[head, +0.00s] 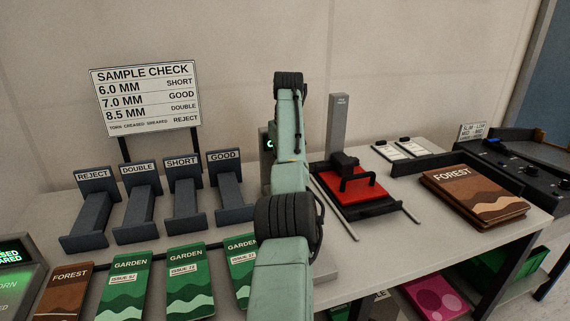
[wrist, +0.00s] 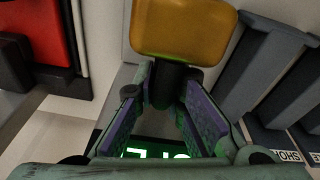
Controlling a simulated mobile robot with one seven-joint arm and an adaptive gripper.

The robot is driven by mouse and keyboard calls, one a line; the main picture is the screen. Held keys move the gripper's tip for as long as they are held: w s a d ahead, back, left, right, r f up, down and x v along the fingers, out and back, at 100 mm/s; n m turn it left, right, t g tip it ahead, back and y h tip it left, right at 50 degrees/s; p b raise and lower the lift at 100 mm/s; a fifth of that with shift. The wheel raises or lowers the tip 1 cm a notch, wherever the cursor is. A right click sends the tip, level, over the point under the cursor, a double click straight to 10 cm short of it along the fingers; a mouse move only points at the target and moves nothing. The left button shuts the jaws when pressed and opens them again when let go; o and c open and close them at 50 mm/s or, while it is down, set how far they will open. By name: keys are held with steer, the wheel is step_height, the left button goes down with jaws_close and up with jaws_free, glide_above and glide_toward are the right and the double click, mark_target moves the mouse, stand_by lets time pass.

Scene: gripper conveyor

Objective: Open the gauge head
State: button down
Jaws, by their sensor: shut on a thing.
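The gauge stands behind my arm in the head view, and only a sliver of its dark body with a green display (head: 268,144) shows. In the wrist view an amber block (wrist: 185,30) tops a black stem (wrist: 163,88), apparently part of the gauge head. My gripper (wrist: 165,82) is shut on the black stem just below the block, one purple-padded finger on each side. A lit green display (wrist: 155,153) shows below, between the fingers. My arm hides the gripper and most of the gauge in the head view, so the head's exact position cannot be told.
Dark sloped holders marked REJECT, DOUBLE, SHORT and GOOD (head: 230,187) stand left of my arm. A red plate with a black handle (head: 352,190) is close on the right. Green and brown booklets (head: 190,272) lie in front, and a FOREST stack (head: 472,195) lies at right.

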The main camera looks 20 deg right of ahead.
steer(key=c, duration=1.7)
jaws_free()
steer(key=shift+f, duration=0.1)
steer(key=shift+o, duration=0.2)
steer(key=shift+d, duration=0.1)
